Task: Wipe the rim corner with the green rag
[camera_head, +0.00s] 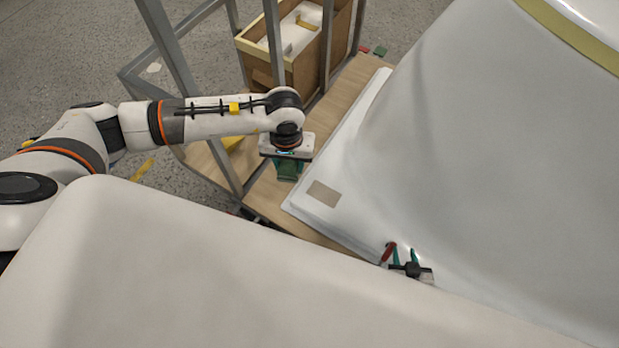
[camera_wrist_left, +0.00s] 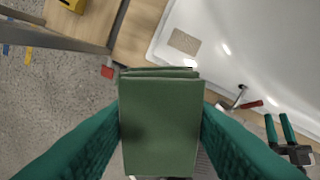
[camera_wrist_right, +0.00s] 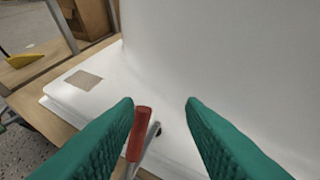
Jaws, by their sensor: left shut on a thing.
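The green rag (camera_wrist_left: 160,125) is a folded block held between the teal fingers of my left gripper (camera_wrist_left: 160,130). In the head view the rag (camera_head: 288,174) hangs below my left gripper (camera_head: 289,162), left of the rim corner and apart from it. The white shell's rim corner (camera_head: 300,201) carries a tan patch (camera_head: 323,193), which also shows in the left wrist view (camera_wrist_left: 184,41) and the right wrist view (camera_wrist_right: 83,80). My right gripper (camera_head: 403,256) is open and empty beside the rim, near a red-handled tool (camera_wrist_right: 139,135).
A wooden table (camera_head: 262,199) bears the shell. Grey metal posts (camera_head: 272,45) stand behind my left arm. A wooden box (camera_head: 290,55) with white contents stands at the back. A second pale shell surface (camera_head: 180,260) fills the front. A yellow object (camera_wrist_right: 22,60) lies at the left.

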